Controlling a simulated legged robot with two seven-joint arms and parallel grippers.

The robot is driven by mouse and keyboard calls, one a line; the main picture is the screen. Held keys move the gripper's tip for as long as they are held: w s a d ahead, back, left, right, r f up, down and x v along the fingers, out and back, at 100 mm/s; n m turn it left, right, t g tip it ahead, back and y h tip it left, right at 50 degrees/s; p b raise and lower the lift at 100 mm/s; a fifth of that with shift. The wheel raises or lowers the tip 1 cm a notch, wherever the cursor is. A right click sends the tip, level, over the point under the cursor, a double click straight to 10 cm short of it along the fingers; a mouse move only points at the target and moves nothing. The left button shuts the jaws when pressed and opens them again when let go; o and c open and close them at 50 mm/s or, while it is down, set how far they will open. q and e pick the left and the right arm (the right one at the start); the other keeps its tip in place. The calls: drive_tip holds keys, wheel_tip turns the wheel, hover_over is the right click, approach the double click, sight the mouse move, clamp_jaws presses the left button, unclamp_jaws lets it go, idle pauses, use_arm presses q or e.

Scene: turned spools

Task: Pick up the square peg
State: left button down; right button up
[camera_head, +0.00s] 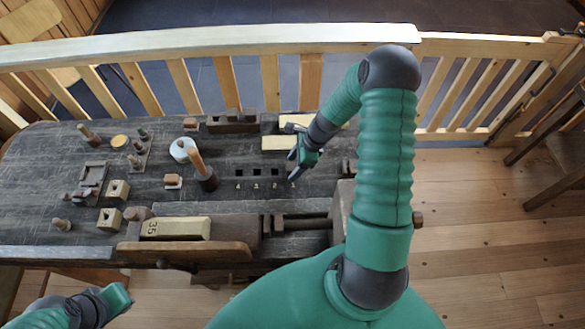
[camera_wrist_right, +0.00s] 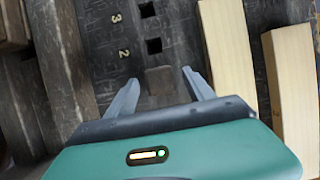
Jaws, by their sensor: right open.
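A dull brown square peg (camera_wrist_right: 160,80) shows in the right wrist view, in line with the square holes and beside no readable number. My right gripper (camera_wrist_right: 161,80) is open, with one finger on each side of the peg; gaps show between the fingers and the peg. How deep the peg sits is hidden by the gripper body. In the head view my right gripper (camera_head: 294,168) is low over the right end of the row of holes and covers most of the peg. My left gripper (camera_head: 120,297) is at the lower left, away from the bench top; its jaws are unclear.
Square holes (camera_head: 257,172) run left of the peg. Pale wooden blocks (camera_wrist_right: 228,60) lie close right of my right gripper in the wrist view. A wooden-handled tool (camera_head: 205,177), a white round object (camera_head: 183,149) and a vise with a block marked 35 (camera_head: 175,228) stand further left.

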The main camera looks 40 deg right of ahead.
drive_tip(key=shift+w+a, duration=0.1)
drive_tip(key=shift+a, duration=0.2)
drive_tip(key=shift+c, duration=0.8)
drive_tip(key=shift+d+f, duration=0.2)
drive_tip(key=shift+d, duration=0.35)
drive_tip(key=c, duration=0.9)
drive_tip(key=shift+c, duration=1.3)
drive_tip(key=shift+a, duration=0.25)
clamp_jaws()
drive_tip(key=shift+r, duration=0.1)
